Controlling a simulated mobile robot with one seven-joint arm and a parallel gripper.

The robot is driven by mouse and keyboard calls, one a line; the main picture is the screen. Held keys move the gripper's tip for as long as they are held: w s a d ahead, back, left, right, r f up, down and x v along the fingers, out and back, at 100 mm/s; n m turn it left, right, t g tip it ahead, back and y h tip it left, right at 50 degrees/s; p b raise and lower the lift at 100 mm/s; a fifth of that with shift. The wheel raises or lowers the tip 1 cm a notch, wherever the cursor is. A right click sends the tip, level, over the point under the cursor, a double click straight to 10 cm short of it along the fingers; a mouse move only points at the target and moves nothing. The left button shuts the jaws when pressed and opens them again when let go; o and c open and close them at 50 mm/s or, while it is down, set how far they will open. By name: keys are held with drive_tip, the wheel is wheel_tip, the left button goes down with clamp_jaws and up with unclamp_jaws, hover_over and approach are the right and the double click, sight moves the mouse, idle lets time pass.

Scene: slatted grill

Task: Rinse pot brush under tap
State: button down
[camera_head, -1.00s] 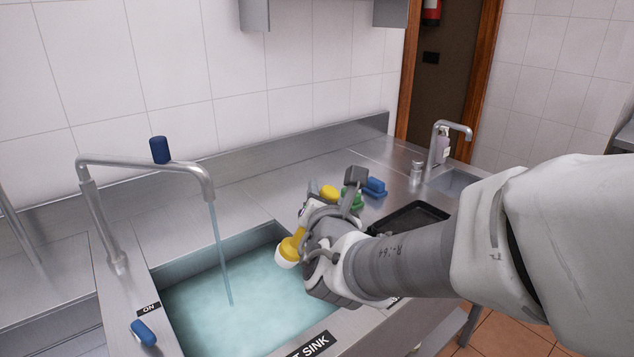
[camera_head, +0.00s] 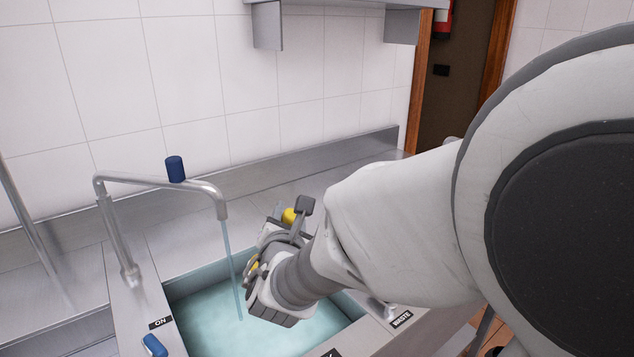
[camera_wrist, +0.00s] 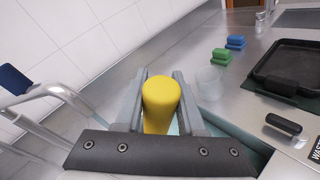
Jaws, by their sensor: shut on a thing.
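The pot brush is yellow, and its rounded end (camera_wrist: 162,100) stands between my gripper's fingers in the wrist view. In the head view a yellow part (camera_head: 290,215) shows above my gripper (camera_head: 262,262). My gripper is shut on the brush over the sink (camera_head: 190,297), just right of the water stream. The bristles are hidden now, and I cannot tell whether the brush touches the water. The tap (camera_head: 150,181) is a bent metal pipe, and a thin stream of water (camera_head: 230,262) runs from it into the sink of bluish water.
A blue lever (camera_head: 154,345) is beside the "ON" label. A blue knob (camera_head: 175,168) sits on top of the tap pipe. The wrist view shows a green block-like item (camera_wrist: 221,56), a blue one (camera_wrist: 236,42) and a black tray (camera_wrist: 288,68) on the counter to the right.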

drive_tip(key=shift+w+a+f+b, duration=0.1)
drive_tip(key=shift+w+a+f, duration=0.15)
drive_tip(key=shift+a, duration=0.7)
drive_tip(key=shift+w+a+f+b, duration=0.15)
drive_tip(key=shift+w+a, duration=0.15)
drive_tip(key=shift+a, duration=0.6)
drive_tip(key=shift+w+a+f+b, duration=0.15)
drive_tip(key=shift+w+a, duration=0.1)
drive_tip(key=shift+a, duration=0.7)
drive_tip(key=s+d+b, duration=0.2)
drive_tip(key=d+b, duration=0.2)
drive_tip(key=d, duration=0.3)
drive_tip(key=shift+d, duration=0.4)
drive_tip(key=shift+s, duration=0.15)
drive_tip(key=s+d+r, duration=0.1)
drive_tip(key=d+r, duration=0.3)
drive_tip(key=shift+s+d, duration=0.15)
drive_tip(key=shift+d, duration=0.25)
drive_tip(key=shift+s, duration=0.1)
